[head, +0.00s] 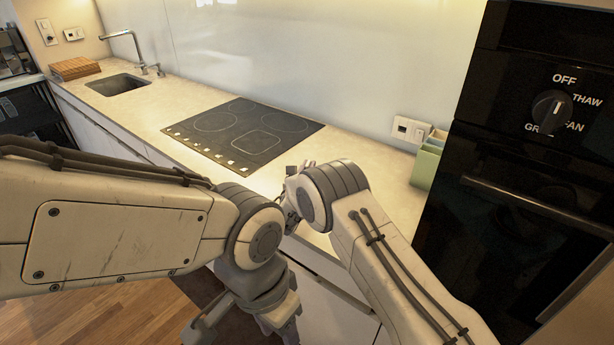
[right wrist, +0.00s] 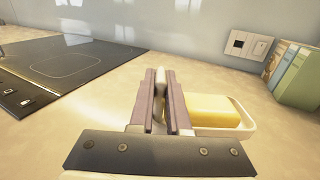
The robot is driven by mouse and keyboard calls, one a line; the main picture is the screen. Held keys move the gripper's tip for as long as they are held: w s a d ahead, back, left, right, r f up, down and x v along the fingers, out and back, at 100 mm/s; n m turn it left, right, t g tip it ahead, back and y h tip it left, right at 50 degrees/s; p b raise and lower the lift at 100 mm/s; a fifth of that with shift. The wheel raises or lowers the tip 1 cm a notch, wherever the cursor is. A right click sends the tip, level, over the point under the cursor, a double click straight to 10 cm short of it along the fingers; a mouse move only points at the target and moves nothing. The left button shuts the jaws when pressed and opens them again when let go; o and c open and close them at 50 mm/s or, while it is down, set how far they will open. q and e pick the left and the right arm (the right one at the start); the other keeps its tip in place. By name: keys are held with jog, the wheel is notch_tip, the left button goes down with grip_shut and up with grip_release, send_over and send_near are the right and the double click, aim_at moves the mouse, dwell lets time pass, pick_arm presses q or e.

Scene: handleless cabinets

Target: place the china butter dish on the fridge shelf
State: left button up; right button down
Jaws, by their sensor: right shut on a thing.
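The butter dish (right wrist: 247,127) is white, with a yellow block of butter (right wrist: 213,111) in it, in the right wrist view. My right gripper (right wrist: 159,85) is shut on a thin pale part of the dish between its two fingers. The butter and the dish's rim show to the right of the fingers; the rest is hidden behind the gripper. The dish is at the worktop; I cannot tell whether it touches it. In the head view my right arm hides most of its gripper. My left gripper (head: 243,326) hangs low in front of the cabinets, its fingertips cut off by the picture's bottom edge. No fridge shelf is in view.
A black hob (head: 240,130) lies in the pale worktop (head: 375,165). A sink (head: 118,84) and a wooden block (head: 74,69) are at the far left.

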jog(key=shift+w+a+f, duration=0.1)
jog(key=shift+a+f, duration=0.1)
jog(key=shift+f, duration=0.3)
jog(key=shift+f+p, duration=0.6)
jog(key=shift+f, duration=1)
jog(key=shift+f, duration=0.1)
jog(key=c, duration=0.9)
grip_release()
